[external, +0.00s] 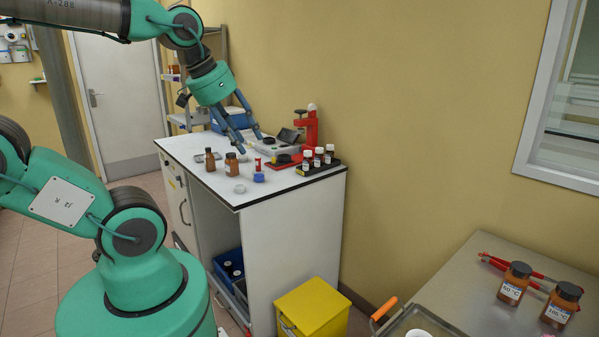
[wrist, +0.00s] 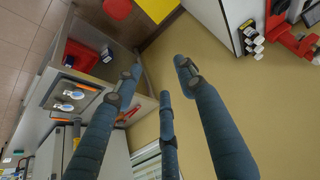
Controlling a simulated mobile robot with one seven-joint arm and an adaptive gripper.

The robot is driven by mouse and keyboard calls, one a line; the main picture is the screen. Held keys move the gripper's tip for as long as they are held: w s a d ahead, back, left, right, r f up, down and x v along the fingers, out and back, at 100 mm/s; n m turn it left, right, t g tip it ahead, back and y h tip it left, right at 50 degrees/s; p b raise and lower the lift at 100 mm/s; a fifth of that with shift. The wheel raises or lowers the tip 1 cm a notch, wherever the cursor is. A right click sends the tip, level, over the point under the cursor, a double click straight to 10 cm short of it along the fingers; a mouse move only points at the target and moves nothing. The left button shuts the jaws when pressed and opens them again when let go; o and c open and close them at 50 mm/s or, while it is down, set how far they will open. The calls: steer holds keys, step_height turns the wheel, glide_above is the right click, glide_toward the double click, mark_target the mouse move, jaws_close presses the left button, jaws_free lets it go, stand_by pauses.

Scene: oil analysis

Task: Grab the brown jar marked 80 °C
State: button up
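Two brown jars stand on the right-hand metal table in the external view. The nearer jar (external: 562,305) has a label that seems to read 105 °C, and the other jar (external: 515,283) reads about 60 °C. A brown jar (external: 232,164) and a slimmer brown bottle (external: 210,160) stand on the white bench, with no readable marks. I cannot tell which jar is the 80 °C one. My gripper (external: 250,142) is above the bench's back part, its fingers spread and empty. In the wrist view my gripper (wrist: 160,77) also shows its fingers apart with nothing between them.
The white bench (external: 290,190) also bears a red stand (external: 307,127), a rack of small white-capped bottles (external: 318,160) and a blue-capped item (external: 258,177). A yellow bin (external: 312,309) stands below. Red-handled tongs (external: 510,268) lie behind the jars on the metal table.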

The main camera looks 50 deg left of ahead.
steer(key=shift+o, duration=0.3)
steer(key=o, duration=0.7)
steer(key=shift+r, duration=0.1)
